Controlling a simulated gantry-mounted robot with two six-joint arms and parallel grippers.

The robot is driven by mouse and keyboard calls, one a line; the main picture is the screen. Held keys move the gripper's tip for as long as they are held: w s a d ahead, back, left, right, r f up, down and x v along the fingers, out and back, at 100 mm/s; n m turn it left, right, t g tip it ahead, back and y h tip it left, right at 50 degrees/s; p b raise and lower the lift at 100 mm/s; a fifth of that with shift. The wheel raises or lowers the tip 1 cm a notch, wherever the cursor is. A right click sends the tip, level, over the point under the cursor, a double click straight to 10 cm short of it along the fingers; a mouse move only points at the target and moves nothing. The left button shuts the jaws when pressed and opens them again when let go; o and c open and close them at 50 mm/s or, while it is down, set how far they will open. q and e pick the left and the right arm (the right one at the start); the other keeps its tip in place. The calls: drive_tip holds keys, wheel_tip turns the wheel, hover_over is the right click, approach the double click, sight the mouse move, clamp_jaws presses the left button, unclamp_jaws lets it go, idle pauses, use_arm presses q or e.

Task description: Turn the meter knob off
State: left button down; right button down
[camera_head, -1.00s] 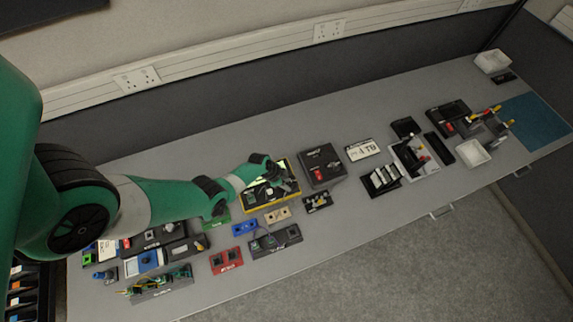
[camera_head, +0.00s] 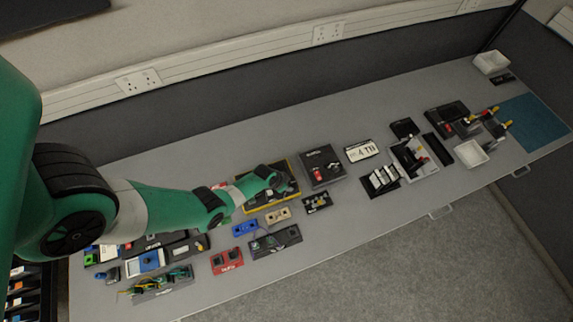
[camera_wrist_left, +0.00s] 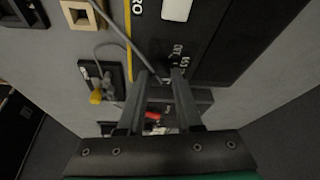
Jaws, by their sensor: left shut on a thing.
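The meter (camera_head: 291,190) is a black box with a yellow edge near the middle of the bench in the head view. It also shows at the top of the left wrist view (camera_wrist_left: 215,35), with pale lettering and a pale rounded patch on its face. My left gripper (camera_head: 280,183) is down at the meter, and its arm covers part of the face. In the left wrist view the two fingers (camera_wrist_left: 162,76) reach the meter's face, a narrow gap apart, shut on the knob. The knob itself is hidden or too dark to make out. My right gripper is not in view.
A black box with a red switch (camera_head: 323,163) stands just right of the meter. A small tan block (camera_head: 278,215), a blue block (camera_head: 244,228) and a black unit with a cable (camera_head: 275,241) lie in front. A white label plate (camera_head: 362,151) lies farther right.

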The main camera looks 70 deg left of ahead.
use_arm(q)
drive_tip(key=n+y, duration=0.1)
drive_tip(key=n, duration=0.2)
drive_tip(key=shift+d+n, duration=0.15)
drive_tip(key=shift+n, duration=0.25)
drive_tip(key=n+b, duration=0.1)
drive_tip(key=n, duration=0.1)
drive_tip(key=n+g+y+b, duration=0.1)
drive_tip(key=n, duration=0.1)
drive_tip(key=shift+w+d+f+g+y, duration=0.1)
drive_tip(key=shift+w+g+y, duration=0.1)
drive_tip(key=shift+g+y, duration=0.1)
drive_tip(key=shift+n+g, duration=0.5)
drive_tip(key=shift+n, duration=1)
drive_tip(key=c, duration=0.6)
unclamp_jaws()
